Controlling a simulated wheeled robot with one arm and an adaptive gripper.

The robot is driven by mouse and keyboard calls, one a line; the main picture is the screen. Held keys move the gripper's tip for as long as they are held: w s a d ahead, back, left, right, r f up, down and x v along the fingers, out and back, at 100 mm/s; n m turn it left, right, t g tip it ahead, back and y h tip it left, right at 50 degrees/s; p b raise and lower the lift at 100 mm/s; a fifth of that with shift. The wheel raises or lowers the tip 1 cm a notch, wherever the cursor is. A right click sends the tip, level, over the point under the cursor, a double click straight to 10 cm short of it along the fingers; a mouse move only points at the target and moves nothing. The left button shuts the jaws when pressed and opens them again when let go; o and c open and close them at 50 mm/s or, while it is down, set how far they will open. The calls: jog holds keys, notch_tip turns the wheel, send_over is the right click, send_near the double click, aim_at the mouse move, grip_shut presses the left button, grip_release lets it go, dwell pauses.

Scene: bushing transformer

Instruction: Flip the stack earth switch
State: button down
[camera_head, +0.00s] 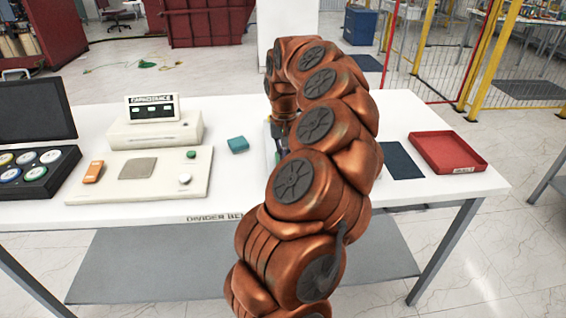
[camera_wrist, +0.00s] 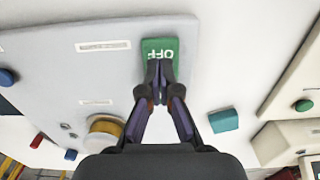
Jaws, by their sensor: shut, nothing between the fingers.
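A green switch (camera_wrist: 158,47) with the word OFF, upside down in the picture, sits on a light grey panel (camera_wrist: 60,60) in the wrist view. I cannot read whether it is the stack earth switch. My gripper (camera_wrist: 160,72) is shut and empty. Its fingertips are at the lower part of the green switch and cover some of it. I cannot tell whether they touch it. In the head view my arm hides the gripper and nearly all of this panel.
The panel also carries a brass knob (camera_wrist: 104,132) and pale labels. A teal block (camera_head: 238,145) lies on the white table left of my arm. A beige instrument (camera_head: 153,130) and a control board (camera_head: 140,175) stand further left. A red tray (camera_head: 447,152) is at right.

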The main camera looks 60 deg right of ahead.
jog(key=shift+r+p, duration=0.55)
jog(key=shift+r, duration=2.4)
jog(key=shift+w+a+r, duration=0.1)
jog(key=shift+w+a, duration=0.1)
jog(key=shift+a, duration=0.05)
jog(key=w+a+r+n, duration=0.2)
jog(key=a+n, duration=0.2)
jog(key=a, duration=0.9)
jog(key=w+a+r+n, duration=0.2)
jog(key=a+n, duration=0.2)
jog(key=a, duration=0.9)
jog(key=s+a+f+n+g, duration=0.1)
jog(key=s+a+f, duration=0.3)
jog(key=s+a, duration=0.4)
jog(key=s+a+f+n, duration=0.1)
jog(key=s+a+f, duration=0.4)
jog(key=s, duration=0.5)
jog(key=a, duration=0.2)
jog(key=shift+s+a+g, duration=0.4)
